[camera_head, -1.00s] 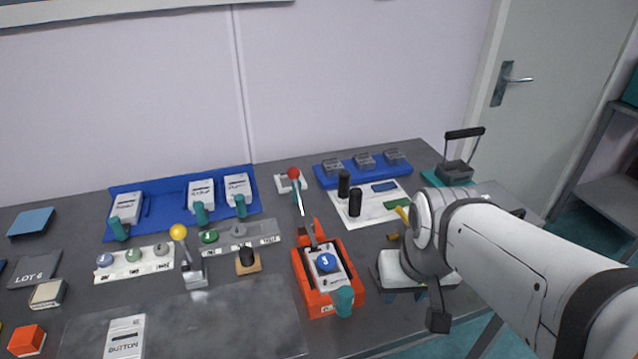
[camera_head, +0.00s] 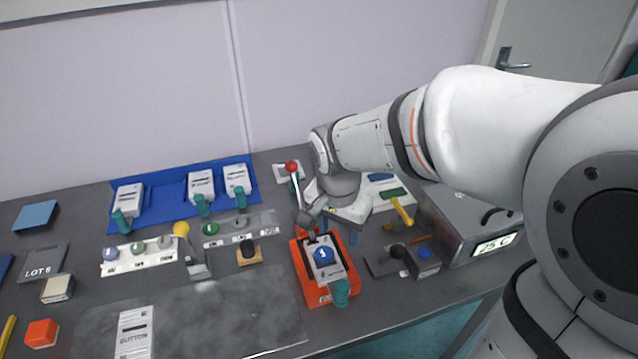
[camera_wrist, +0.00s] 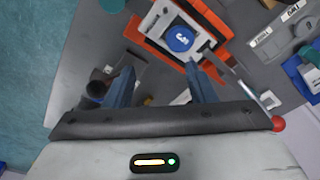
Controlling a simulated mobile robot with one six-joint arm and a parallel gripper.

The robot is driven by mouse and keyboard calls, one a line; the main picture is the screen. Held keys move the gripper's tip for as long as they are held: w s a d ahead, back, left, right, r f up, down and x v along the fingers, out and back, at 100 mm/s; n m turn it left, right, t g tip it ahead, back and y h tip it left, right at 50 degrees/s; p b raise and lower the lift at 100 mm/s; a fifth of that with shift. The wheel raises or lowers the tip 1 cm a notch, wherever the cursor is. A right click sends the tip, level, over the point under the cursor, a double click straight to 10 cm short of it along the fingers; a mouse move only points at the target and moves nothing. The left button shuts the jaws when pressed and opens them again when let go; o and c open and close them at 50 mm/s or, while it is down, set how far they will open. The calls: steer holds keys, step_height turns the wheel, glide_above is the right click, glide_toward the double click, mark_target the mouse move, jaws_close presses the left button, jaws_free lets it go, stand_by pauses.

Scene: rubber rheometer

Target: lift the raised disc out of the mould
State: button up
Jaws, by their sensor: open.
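The blue disc marked 3 (camera_head: 323,254) sits on top of the light grey mould (camera_head: 329,275), standing proud of its face. The mould lies in an orange fixture (camera_head: 308,291) with a teal handle (camera_head: 341,290) at its front. In the wrist view the disc (camera_wrist: 181,38) shows at the top, beyond the fingertips. My gripper (camera_head: 338,231) is over the back of the fixture, open and empty. In the wrist view its two blue fingers (camera_wrist: 160,70) are spread, with the right one close to the orange fixture's edge. Neither finger touches the disc.
A lever with a red ball (camera_head: 291,167) rises behind the fixture, close to my gripper. A yellow-knobbed lever (camera_head: 181,229) and a black-knobbed stamp (camera_head: 247,251) stand to the left. A dark-knobbed device (camera_head: 398,251) and a box reading 25 C (camera_head: 466,228) are to the right.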

mark_target(324, 253)
steer(key=a, duration=0.1)
steer(key=w+a+m, duration=0.1)
steer(key=a, duration=0.1)
steer(key=shift+w+a+f+m+p, duration=0.2)
steer(key=shift+w+f+m+p, duration=0.1)
steer(key=shift+w+f+p, duration=0.1)
steer(key=f, duration=0.5)
steer(key=f+p, duration=0.1)
steer(key=f, duration=0.1)
steer(key=shift+w+d+f, duration=0.15)
steer(key=shift+d+f, duration=0.05)
steer(key=shift+d, duration=0.2)
steer(key=shift+c, duration=0.4)
steer(key=c, duration=0.6)
